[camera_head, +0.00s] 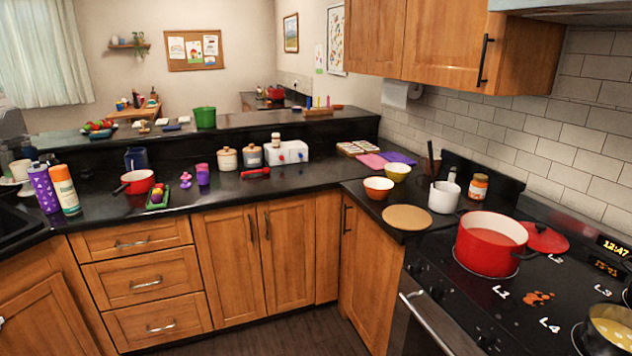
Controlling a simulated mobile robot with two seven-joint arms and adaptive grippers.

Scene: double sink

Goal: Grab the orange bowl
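The orange bowl (378,189) stands upright on the black counter, left of the stove. It is orange-red outside with a pale inside, and looks empty. A yellow bowl (398,173) stands close behind it to the right.
A round tan board (407,217) lies in front of the orange bowl. A white pot (443,197) stands to the right, and a large red pot (489,244) is on the stove. Pink and purple cloths (371,161) lie behind. The counter's front edge is left of the bowl.

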